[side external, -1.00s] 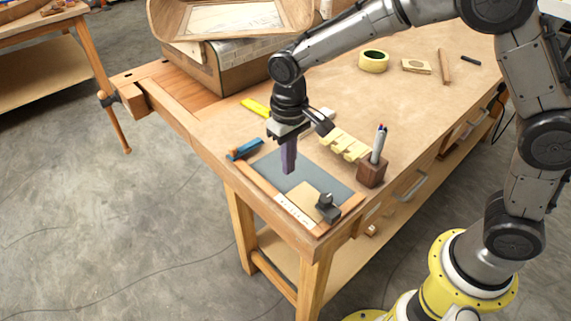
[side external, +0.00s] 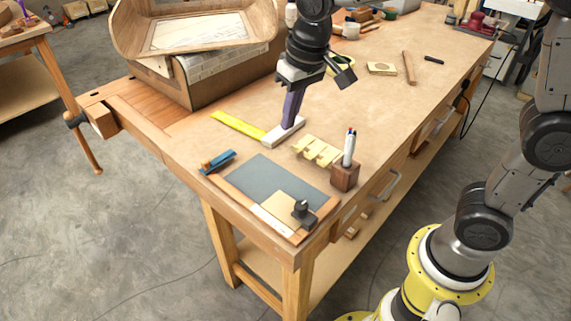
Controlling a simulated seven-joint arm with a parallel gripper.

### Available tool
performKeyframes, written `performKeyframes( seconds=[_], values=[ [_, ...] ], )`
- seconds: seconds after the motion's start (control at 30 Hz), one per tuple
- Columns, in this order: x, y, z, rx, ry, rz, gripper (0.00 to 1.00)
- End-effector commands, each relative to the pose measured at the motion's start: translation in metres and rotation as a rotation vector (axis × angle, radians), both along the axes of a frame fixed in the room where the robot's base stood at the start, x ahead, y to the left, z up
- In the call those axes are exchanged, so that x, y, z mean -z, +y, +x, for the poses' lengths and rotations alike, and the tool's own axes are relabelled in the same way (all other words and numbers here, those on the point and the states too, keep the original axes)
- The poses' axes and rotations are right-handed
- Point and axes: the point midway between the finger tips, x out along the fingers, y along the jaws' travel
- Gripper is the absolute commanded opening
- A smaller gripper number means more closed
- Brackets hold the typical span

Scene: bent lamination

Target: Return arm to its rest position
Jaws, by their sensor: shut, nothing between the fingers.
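My gripper (side external: 289,119) points down with its long purple fingers shut and nothing held. It is over the middle of the workbench (side external: 225,110), in front of a pale flat block (side external: 283,133) in the picture; I cannot tell how far above it the tips are. The grey sheet (side external: 275,182) lies in its wooden-edged board near the bench's front corner. A tan piece (side external: 275,211) and a small black clamp-like tool (side external: 304,213) rest at the board's near edge. My gripper is clear of the board.
A blue tool (side external: 217,162), a yellow ruler (side external: 238,125), a notched pale wood piece (side external: 318,151) and a pen holder (side external: 345,175) surround the board. A large curved wooden form on a box (side external: 225,80) stands at the back left. The bench's right part is fairly open.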

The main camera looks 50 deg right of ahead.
Motion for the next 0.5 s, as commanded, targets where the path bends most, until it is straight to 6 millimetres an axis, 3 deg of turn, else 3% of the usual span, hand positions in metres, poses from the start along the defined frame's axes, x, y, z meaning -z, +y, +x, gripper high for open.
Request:
performKeyframes(
  seconds=[0.03, 0.1, 0.23, 0.37, 0.5],
  values=[
    [-0.018, -0.013, -0.017, 0.017, -0.045, 0.006, 0.0],
    [-0.033, -0.028, -0.039, 0.03, -0.094, 0.009, 0.0],
    [-0.051, -0.051, -0.086, 0.042, -0.179, 0.005, 0.0],
    [-0.052, -0.068, -0.134, 0.04, -0.254, -0.012, 0.0],
    [-0.036, -0.077, -0.178, 0.013, -0.306, -0.04, 0.0]
  ],
)
